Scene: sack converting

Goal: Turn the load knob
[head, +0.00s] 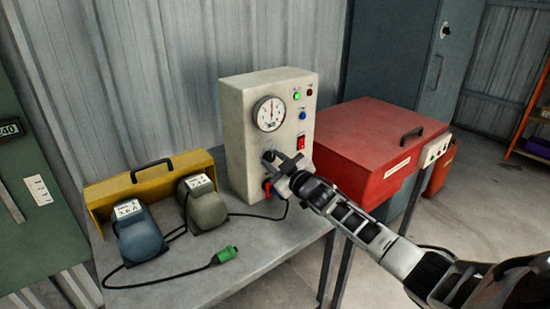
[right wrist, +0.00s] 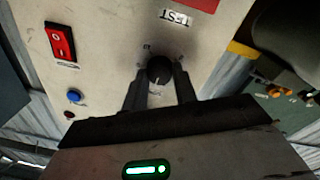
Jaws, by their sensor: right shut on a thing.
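The load knob is a small round black knob with a pale pointer line, on the front of the cream test box (head: 235,140). In the right wrist view the knob (right wrist: 159,69) sits between my finger tips. My right gripper (head: 281,170) reaches the lower front of the box from the right and is shut on the knob; it also shows in the right wrist view (right wrist: 160,82). In the head view the gripper largely hides the knob. My left gripper is in neither view.
The box carries a dial gauge (head: 269,114), green lamp (head: 297,96), blue button (head: 302,115) and red rocker switch (head: 300,142). A red lidded case (head: 360,150) stands close right.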

